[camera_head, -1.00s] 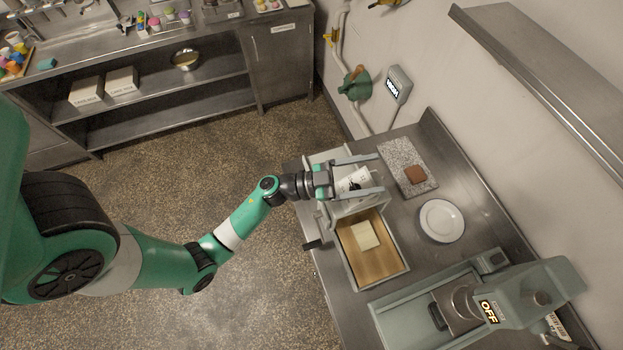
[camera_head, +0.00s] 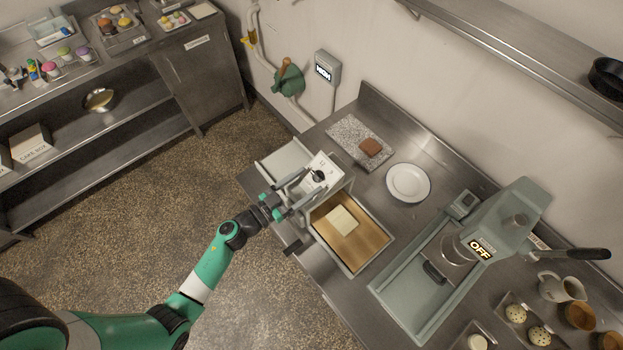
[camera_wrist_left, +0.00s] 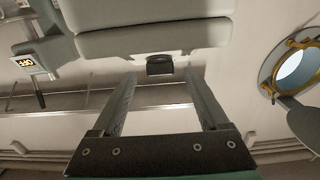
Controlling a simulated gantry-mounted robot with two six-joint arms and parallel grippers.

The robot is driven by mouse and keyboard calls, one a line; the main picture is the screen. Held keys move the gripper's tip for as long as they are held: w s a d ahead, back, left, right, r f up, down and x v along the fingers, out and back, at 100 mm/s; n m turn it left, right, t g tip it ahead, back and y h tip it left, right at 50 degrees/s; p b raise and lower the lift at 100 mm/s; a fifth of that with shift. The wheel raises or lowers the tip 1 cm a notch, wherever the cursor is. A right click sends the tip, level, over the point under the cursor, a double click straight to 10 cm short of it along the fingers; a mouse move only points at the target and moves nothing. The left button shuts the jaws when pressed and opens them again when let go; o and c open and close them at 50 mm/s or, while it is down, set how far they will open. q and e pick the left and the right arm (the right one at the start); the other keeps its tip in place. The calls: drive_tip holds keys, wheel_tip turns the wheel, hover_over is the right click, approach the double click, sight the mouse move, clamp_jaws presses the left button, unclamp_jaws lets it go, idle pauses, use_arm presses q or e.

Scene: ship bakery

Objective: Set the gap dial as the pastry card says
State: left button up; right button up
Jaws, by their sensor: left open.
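The grey sheeter (camera_head: 283,160) stands at the left end of the steel counter. A dark round knob, seemingly the gap dial (camera_head: 318,175), sits on its white panel (camera_head: 325,161); its setting is too small to read. In the left wrist view, the open fingers (camera_wrist_left: 163,88) point at a grey body with a small dark block (camera_wrist_left: 160,65) between and beyond the tips. I cannot make out a pastry card. My right gripper is out of view.
A tray (camera_head: 352,268) with a pale dough slab (camera_head: 342,219) adjoins the sheeter. Behind are a stone slab (camera_head: 345,132) with a brown block and a white plate (camera_head: 408,183). A larger machine (camera_head: 510,220) showing OFF stands right. A wall shelf (camera_head: 510,50) overhangs the counter.

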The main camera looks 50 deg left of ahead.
sight(318, 176)
use_arm(q)
drive_tip(key=shift+w, duration=1.25)
clamp_jaws()
